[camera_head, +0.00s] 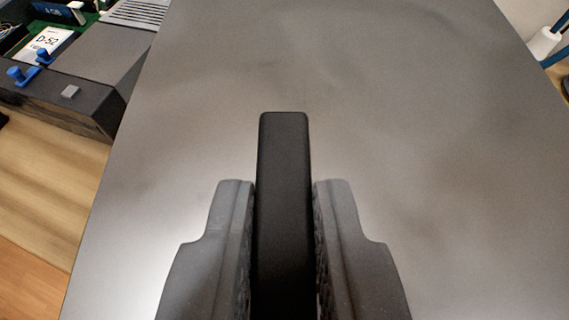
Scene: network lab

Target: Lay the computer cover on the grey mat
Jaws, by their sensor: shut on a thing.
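The computer cover (400,120) is a large flat grey metallic panel that fills most of the view. A black upright handle (284,150) stands in the middle of it. My gripper (284,215) is shut on this handle, with one finger on each side of it. The cover hides most of what lies below. I cannot make out the grey mat.
An open computer case (75,100) with a green board, blue clips and a "D-52" label is at the upper left, partly behind the cover. Wooden tabletop (45,190) shows at the left. A white object (545,42) and blue parts are at the upper right.

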